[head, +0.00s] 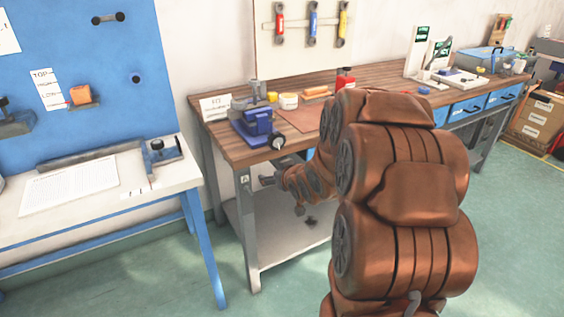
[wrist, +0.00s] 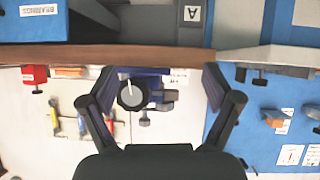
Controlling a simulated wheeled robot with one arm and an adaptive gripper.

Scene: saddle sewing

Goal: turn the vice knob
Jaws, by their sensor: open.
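The blue vice (head: 257,123) stands at the left front corner of the wooden workbench. Its dark round vice knob (head: 278,142) faces out over the front edge. In the wrist view, which is upside down, the knob (wrist: 133,94) shows as a black disc with a pale line on it. It lies between my open fingers, nearer the left one in the picture. My gripper (wrist: 160,80) is empty; I see no contact with the knob. In the head view my gripper (head: 268,180) is below the bench top, lower than the knob, partly hidden by my arm.
The wooden workbench (head: 225,137) has a grey leg below the vice. A white sign (head: 215,107) stands behind the vice, with jars and a red container (head: 345,78) farther right. A white table (head: 110,195) stands left, across a gap.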

